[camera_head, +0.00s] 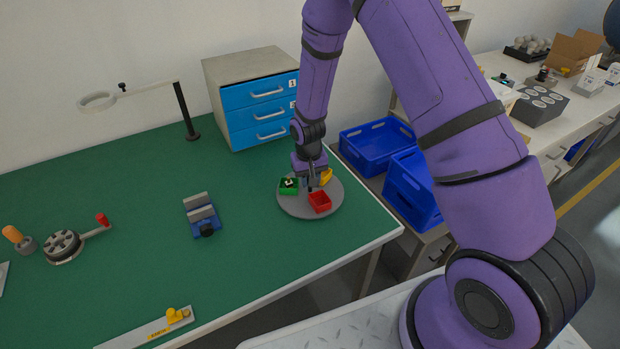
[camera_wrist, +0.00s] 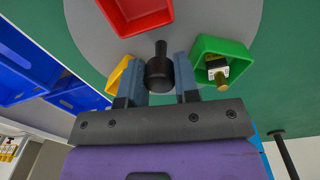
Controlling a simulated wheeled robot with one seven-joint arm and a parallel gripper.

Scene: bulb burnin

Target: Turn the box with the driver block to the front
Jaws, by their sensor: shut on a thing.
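A round grey turntable (camera_head: 296,208) sits on the green bench near its right corner. It bears a green box (camera_head: 288,190) at the left, a red box (camera_head: 320,204) at the near side and a yellow box (camera_head: 326,177) at the far right. A small block with a white-and-black body and a brass end, seemingly the driver block (camera_wrist: 216,68), lies in the green box (camera_wrist: 236,52). My gripper (camera_wrist: 160,74) points down at the turntable's middle and is shut on its black knob (camera_wrist: 160,50). The fingers partly cover the yellow box in the wrist view.
A blue-drawer cabinet (camera_head: 255,100) stands behind the turntable. A lamp stand (camera_head: 188,115), a blue vise (camera_head: 203,218) and a crank wheel (camera_head: 63,246) are to the left. Blue crates (camera_head: 375,145) stand beyond the bench's right edge. The bench between vise and turntable is clear.

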